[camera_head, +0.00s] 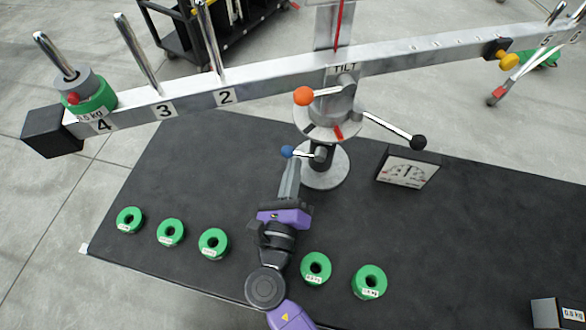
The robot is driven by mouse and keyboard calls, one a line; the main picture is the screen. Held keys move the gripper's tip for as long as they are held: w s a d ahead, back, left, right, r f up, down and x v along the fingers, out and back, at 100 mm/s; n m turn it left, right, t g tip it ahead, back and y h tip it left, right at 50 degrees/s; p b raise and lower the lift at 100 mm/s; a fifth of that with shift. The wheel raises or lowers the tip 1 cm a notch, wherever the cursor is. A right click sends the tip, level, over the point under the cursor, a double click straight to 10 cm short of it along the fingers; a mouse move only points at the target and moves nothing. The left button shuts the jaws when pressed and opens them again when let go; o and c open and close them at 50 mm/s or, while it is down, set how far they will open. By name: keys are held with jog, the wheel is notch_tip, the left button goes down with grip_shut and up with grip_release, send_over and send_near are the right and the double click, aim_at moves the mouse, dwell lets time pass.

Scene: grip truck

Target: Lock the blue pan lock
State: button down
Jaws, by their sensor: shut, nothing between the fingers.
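The blue pan lock shows as a blue ball knob (287,152) on a short metal lever, low on the central column (322,158) of the balance. The lever points left from the column. My gripper (290,165) is shut and empty, with its fingertips just below and beside the blue knob. I cannot tell whether they touch it. Above it, an orange knob (304,96) sits on another lever, and a black knob (418,142) ends a longer lever to the right.
The beam (270,78) tilts down at its left end, where a green and grey weight stack (90,92) sits on a peg. Several green ring weights (214,243) lie on the black mat (450,250). A gauge (408,168) stands right of the column.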

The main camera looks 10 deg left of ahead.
jog(key=shift+w+a+r+p, duration=0.1)
jog(key=shift+a+r+p, duration=0.35)
jog(key=shift+r+p, duration=0.5)
jog(key=shift+a, duration=0.15)
jog(key=s, duration=0.2)
jog(key=s+f, duration=0.1)
jog(key=s, duration=0.2)
jog(key=s+d, duration=0.1)
jog(key=s, duration=0.2)
jog(key=shift+f+p, duration=0.25)
jog(key=shift+p, duration=0.1)
jog(key=shift+a, duration=0.15)
